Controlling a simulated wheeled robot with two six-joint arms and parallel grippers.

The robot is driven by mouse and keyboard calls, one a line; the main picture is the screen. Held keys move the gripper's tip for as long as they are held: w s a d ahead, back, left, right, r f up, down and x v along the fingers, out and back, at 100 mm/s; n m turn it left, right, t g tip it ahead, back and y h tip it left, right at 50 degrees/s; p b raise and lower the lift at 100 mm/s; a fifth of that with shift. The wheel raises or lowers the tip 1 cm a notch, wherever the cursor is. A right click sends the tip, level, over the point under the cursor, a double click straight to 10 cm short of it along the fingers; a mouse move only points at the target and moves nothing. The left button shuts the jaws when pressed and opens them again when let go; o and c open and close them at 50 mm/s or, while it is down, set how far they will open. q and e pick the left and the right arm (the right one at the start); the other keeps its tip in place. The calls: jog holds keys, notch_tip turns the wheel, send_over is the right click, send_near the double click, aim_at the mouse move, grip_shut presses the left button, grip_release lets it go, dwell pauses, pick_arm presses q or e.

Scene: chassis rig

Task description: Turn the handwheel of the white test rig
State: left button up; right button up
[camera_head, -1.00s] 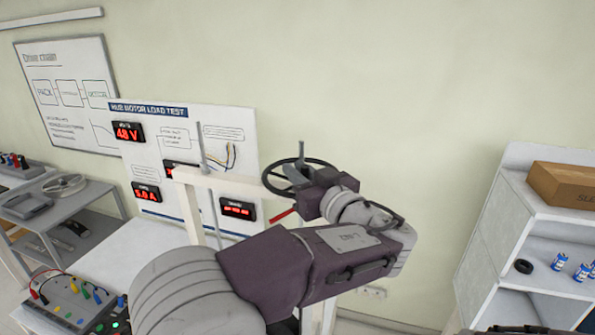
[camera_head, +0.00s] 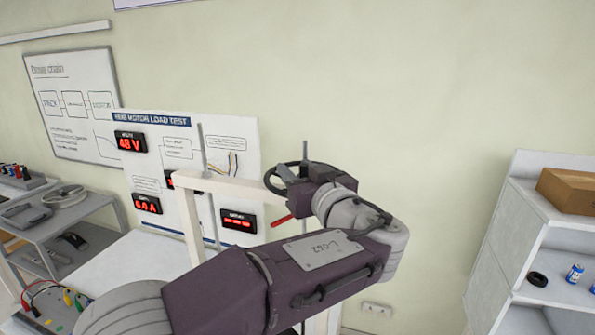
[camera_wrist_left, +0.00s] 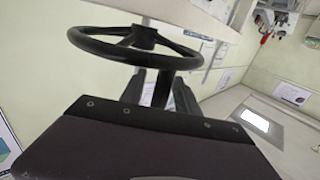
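The black handwheel (camera_head: 272,180) stands at the right side of the white test rig (camera_head: 187,215), partly hidden behind my left gripper. My left gripper (camera_head: 292,172) is at the wheel, its fingers overlapping the rim and spokes. In the left wrist view the handwheel (camera_wrist_left: 110,47) shows its rim, hub and spokes. The two dark fingers of the left gripper (camera_wrist_left: 170,88) reach up to the near rim with a narrow gap between them. Whether they grip the rim or only touch it is unclear. My right gripper is not in view.
The rig panel (camera_head: 160,155) carries red displays, one reading 48 V. A red rod (camera_head: 282,220) juts out below the wheel. A grey shelf (camera_head: 70,235) stands at left. A white shelf unit (camera_head: 520,235) with a cardboard box (camera_head: 572,190) and blue cans stands at right.

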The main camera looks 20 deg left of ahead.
pick_arm(q)
jog(key=shift+s+d+f+b, duration=0.1)
jog(key=shift+s+d+b, duration=0.1)
jog(key=shift+b, duration=0.15)
jog(key=b+v, duration=0.4)
jog(key=v, duration=0.4)
jog(key=shift+s, duration=0.2)
jog(key=shift+d, duration=0.1)
